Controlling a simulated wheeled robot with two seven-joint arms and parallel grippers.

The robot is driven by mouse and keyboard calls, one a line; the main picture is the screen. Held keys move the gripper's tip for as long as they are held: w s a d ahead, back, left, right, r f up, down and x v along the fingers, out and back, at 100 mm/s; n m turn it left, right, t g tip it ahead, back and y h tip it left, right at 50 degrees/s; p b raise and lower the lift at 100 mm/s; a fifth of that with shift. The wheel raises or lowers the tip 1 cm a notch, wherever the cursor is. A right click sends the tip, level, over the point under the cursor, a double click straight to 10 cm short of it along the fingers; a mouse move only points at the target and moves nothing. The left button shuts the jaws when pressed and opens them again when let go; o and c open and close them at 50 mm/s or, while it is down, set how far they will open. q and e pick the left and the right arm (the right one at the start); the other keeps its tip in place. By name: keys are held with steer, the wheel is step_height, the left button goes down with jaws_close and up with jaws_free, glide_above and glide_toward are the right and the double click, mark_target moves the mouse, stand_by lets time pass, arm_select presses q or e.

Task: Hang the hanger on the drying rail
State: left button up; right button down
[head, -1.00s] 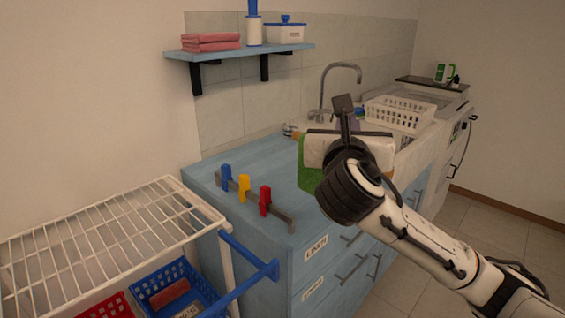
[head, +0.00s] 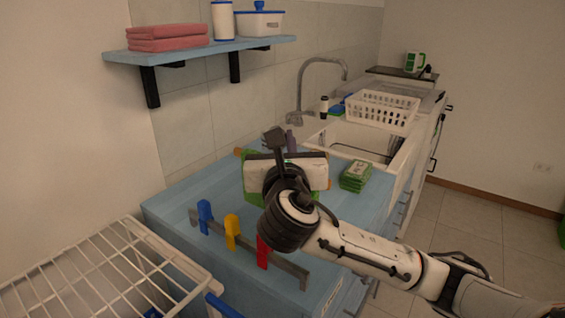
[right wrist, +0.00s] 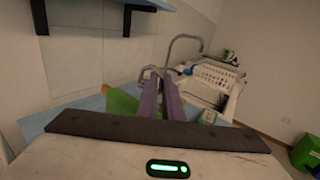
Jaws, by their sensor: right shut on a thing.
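My right gripper (head: 291,142) is above the blue counter; its purple fingers also show in the right wrist view (right wrist: 160,92). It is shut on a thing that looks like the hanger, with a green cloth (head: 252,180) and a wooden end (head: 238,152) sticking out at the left. Green cloth also shows beside the fingers in the right wrist view (right wrist: 122,105). My wrist hides most of the hanger and the grip itself. A blue bar (head: 222,305), perhaps the drying rail, is mostly cut off at the bottom edge. My left gripper is not in view.
A grey strip with blue (head: 205,216), yellow (head: 231,231) and red (head: 262,252) pegs stands on the counter (head: 172,207). A white wire rack (head: 100,268) is at lower left. Green packs (head: 355,175) lie right of my gripper. The sink and white basket (head: 382,111) are behind.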

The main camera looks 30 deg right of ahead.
step_height(320, 180, down, 4)
steer(key=shift+r, duration=0.1)
steer(key=c, duration=1.9)
jaws_free()
steer(key=shift+f, duration=0.2)
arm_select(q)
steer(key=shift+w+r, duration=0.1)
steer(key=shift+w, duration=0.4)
arm_select(e)
steer(key=shift+r, duration=0.15)
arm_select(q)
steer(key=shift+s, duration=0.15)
arm_select(e)
steer(key=v, duration=1.2)
steer(key=shift+d, duration=0.1)
